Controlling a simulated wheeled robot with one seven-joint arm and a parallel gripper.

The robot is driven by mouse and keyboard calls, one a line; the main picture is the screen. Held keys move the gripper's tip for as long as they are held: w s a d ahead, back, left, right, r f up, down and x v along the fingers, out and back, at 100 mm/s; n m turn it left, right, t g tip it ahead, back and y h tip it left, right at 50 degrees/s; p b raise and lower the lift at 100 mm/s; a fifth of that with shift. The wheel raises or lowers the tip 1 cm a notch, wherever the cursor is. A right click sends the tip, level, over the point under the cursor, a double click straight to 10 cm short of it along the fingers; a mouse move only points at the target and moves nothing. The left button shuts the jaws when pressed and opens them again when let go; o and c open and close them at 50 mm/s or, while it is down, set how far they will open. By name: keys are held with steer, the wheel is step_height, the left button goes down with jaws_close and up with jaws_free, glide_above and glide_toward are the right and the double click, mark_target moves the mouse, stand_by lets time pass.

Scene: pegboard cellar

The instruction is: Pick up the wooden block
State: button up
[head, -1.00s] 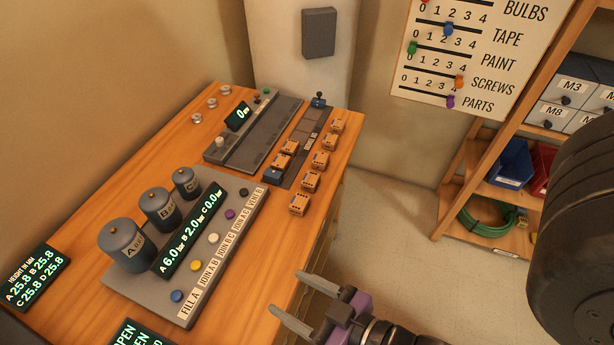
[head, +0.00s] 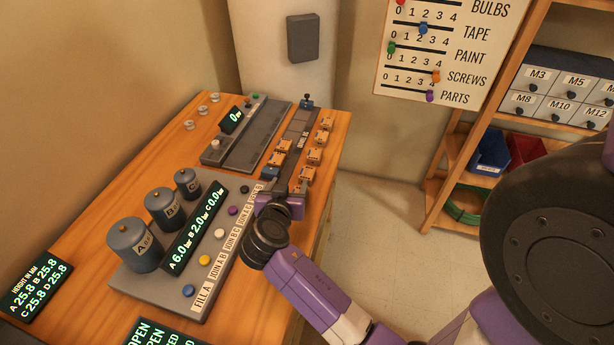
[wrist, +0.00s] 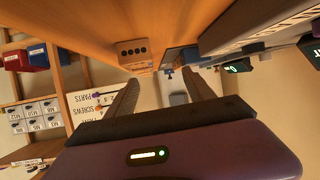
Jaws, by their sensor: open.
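Several small wooden blocks with dark marks stand on the bench around a dark strip, one of them (head: 307,173) just beyond my gripper (head: 286,186) in the head view. In the wrist view, one wooden block (wrist: 135,54) with a row of dark holes shows close ahead of the fingertips. It lines up more with the left finger than with the middle of the gap. My gripper (wrist: 162,78) is open, with nothing between its fingers. In the head view my gripper hides the part of the bench where the nearest block stood. Which block is meant, I cannot tell.
The wooden bench (head: 85,232) carries a grey panel with three canisters and buttons (head: 207,258) left of my gripper. A grey rail device (head: 250,140) lies behind. Shelves with blue and red bins (head: 490,155) stand right, beyond open floor.

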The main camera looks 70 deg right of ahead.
mark_target(307, 173)
steer(key=shift+s+d+r+m+g, duration=0.1)
steer(key=shift+s+d+m+g, duration=0.2)
steer(key=shift+s+m+g, duration=0.15)
steer(key=shift+s+d+m+g, duration=0.25)
steer(key=shift+s+m+g, duration=0.1)
steer(key=shift+s+m, duration=0.15)
steer(key=shift+s+d+h, duration=0.25)
steer(key=shift+h, duration=0.05)
steer(key=p+x, duration=0.2)
steer(key=x, duration=0.4)
steer(key=shift+d, duration=0.25)
steer(key=shift+w+d+f, duration=0.1)
steer(key=shift+d+f, duration=0.2)
steer(key=shift+f, duration=0.15)
jaws_close()
